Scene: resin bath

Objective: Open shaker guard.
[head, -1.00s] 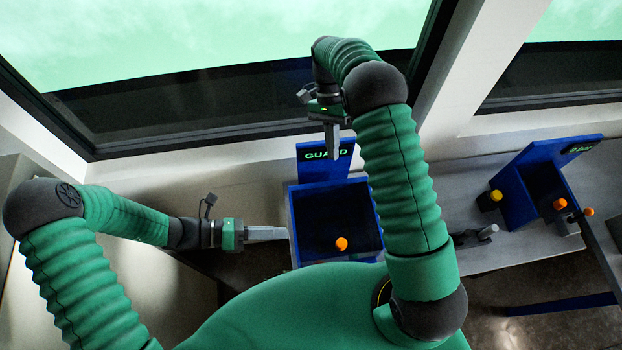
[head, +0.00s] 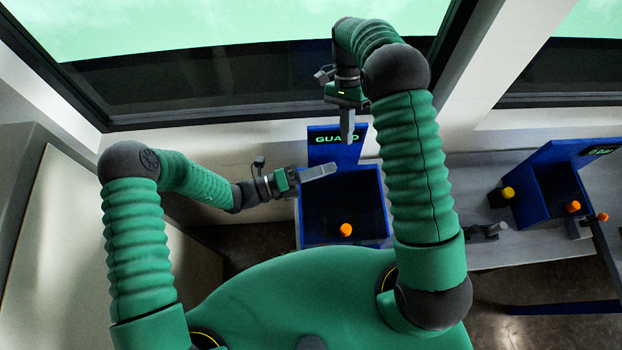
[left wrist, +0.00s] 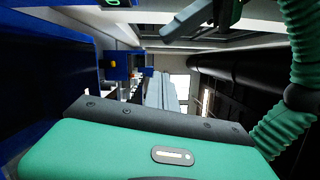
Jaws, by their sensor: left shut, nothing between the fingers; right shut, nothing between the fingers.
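The shaker guard station is a blue box (head: 322,238) with an upright back panel marked GUARD (head: 322,150). Its dark inside is visible from above, and an orange knob (head: 346,230) shows near its front edge. My left gripper (head: 334,169) is shut and empty, and its fingertips overlap the box's upper left part in the head view. In the left wrist view its fingers (left wrist: 160,92) point away from the camera. My right gripper (head: 346,141) is shut and empty, pointing down in front of the GUARD panel. My right arm hides the area just right of the box.
A second blue station (head: 527,180) stands at the right with a yellow knob (head: 508,193) and orange knobs (head: 573,206). A small grey handle-like part (head: 490,230) lies on the bench between the stations. A window spans the back wall. A pale cabinet (head: 70,230) is at the left.

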